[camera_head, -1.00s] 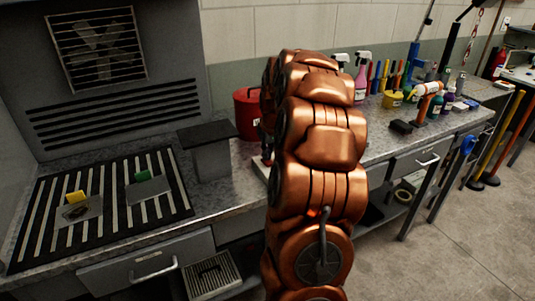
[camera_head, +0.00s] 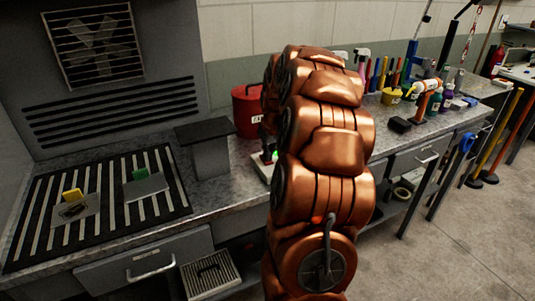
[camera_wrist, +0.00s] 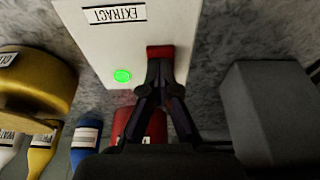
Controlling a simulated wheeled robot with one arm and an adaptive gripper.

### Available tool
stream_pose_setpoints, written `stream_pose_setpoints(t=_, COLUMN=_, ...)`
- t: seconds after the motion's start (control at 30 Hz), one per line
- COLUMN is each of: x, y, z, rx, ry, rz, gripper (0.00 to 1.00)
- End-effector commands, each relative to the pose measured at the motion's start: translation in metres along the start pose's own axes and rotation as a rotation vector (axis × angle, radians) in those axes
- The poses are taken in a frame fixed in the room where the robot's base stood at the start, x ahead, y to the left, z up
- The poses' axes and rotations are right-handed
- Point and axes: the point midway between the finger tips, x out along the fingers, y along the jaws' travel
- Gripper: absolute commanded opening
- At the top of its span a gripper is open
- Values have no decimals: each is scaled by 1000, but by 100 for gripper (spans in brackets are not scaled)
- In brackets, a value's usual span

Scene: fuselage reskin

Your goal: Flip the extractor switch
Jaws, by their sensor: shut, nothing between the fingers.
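The white extractor switch box (camera_wrist: 110,50) fills the top middle of the wrist view, with its EXTRACT label (camera_wrist: 115,14) upside down. A round green light (camera_wrist: 123,76) glows on it. A red switch (camera_wrist: 160,51) sits near the box's right side. My gripper (camera_wrist: 160,68) is shut and empty, with its fingertips at the red switch; I cannot tell whether they touch it. In the head view a corner of the box (camera_head: 262,168) shows on the bench beside my copper arm, which hides the rest and my gripper.
A dark grey block (camera_wrist: 265,100) stands right of the gripper in the wrist view. A red canister (camera_head: 246,112) stands behind the box. The grilled fan (camera_head: 90,45) is at the back left, above a striped mat (camera_head: 160,210). Bottles and tools crowd the bench's right part.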

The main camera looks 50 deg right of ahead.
Motion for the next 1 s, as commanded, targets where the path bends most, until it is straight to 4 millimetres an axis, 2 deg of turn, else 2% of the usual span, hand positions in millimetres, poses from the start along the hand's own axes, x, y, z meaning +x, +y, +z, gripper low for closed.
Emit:
stream_pose_setpoints(t=0.13, x=-3, y=0, z=-1, rx=-1, ry=0, rz=0, gripper=0)
stream_pose_setpoints(t=0.27, x=-18, y=-1, z=-4, rx=-2, ry=1, rz=0, gripper=0)
stream_pose_setpoints(t=0.4, x=-43, y=-3, z=-9, rx=-4, ry=4, rz=1, gripper=0)
stream_pose_setpoints(t=0.8, x=-116, y=-3, z=-2, rx=-4, ry=6, rz=1, gripper=0)
stream_pose_setpoints(t=1.0, x=-133, y=-3, z=0, rx=-3, ry=1, rz=0, gripper=0)
